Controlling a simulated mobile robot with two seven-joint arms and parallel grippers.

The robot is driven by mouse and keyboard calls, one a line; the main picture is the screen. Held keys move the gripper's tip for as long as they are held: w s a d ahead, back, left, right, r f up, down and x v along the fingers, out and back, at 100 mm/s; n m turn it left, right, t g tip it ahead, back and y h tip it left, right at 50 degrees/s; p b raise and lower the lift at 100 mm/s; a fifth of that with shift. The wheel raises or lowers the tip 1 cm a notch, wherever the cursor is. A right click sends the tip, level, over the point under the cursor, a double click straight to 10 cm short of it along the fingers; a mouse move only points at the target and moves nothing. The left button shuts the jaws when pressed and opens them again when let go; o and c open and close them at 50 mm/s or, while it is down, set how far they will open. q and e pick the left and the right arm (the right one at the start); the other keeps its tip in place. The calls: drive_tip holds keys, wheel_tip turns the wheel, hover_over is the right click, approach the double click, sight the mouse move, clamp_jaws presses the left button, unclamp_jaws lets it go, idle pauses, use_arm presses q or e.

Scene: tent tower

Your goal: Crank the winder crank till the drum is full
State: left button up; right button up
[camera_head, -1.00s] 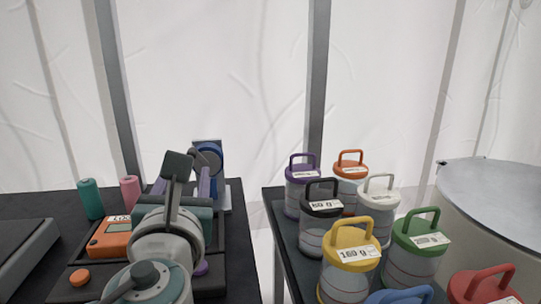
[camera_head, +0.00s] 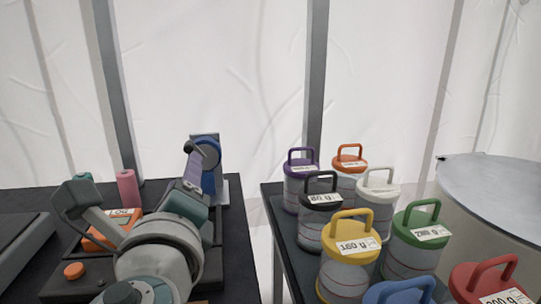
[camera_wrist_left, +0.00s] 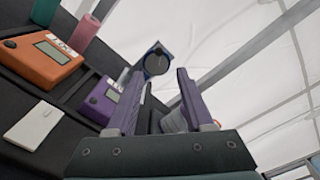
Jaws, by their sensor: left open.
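The winder (camera_head: 209,180) stands at the back right of the left table, with a blue drum side and a grey upright plate. A dark round knob or hub shows on it near its top; I cannot tell how full the drum is. In the left wrist view the winder's blue disc with a dark face (camera_wrist_left: 157,64) shows between and beyond the fingers. My left gripper (camera_head: 194,162) is open, its purple fingers pointing at the winder and partly covering it. In the left wrist view the open fingers (camera_wrist_left: 158,92) hold nothing. I cannot tell whether they touch the crank.
An orange scale (camera_head: 112,228), a pink cylinder (camera_head: 128,188) and a teal cylinder (camera_head: 84,177) are on the left table. A purple device (camera_wrist_left: 104,98) shows in the wrist view. Lidded jars (camera_head: 349,246) crowd the right table. A gap separates the tables.

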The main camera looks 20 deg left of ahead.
sight(188, 150)
use_arm(q)
drive_tip(key=n, duration=0.6)
drive_tip(key=n+b, duration=0.1)
drive_tip(key=n, duration=0.4)
drive_tip(key=shift+w+f+n, duration=0.15)
drive_tip(key=shift+n, duration=0.25)
drive_tip(key=n+b, duration=0.1)
drive_tip(key=n, duration=0.5)
drive_tip(key=shift+a, duration=0.2)
drive_tip(key=n, duration=0.6)
drive_tip(key=shift+a+b, duration=0.1)
drive_tip(key=shift+b, duration=0.25)
drive_tip(key=shift+w+a+r, duration=0.1)
drive_tip(key=shift+w+r, duration=0.1)
drive_tip(key=shift+r, duration=0.05)
drive_tip(key=shift+w+a, duration=0.2)
drive_tip(key=shift+w, duration=0.1)
drive_tip(key=x, duration=0.8)
drive_tip(key=shift+w+a+p, duration=0.3)
drive_tip(key=shift+p, duration=0.1)
drive_tip(key=shift+c, duration=0.3)
clamp_jaws()
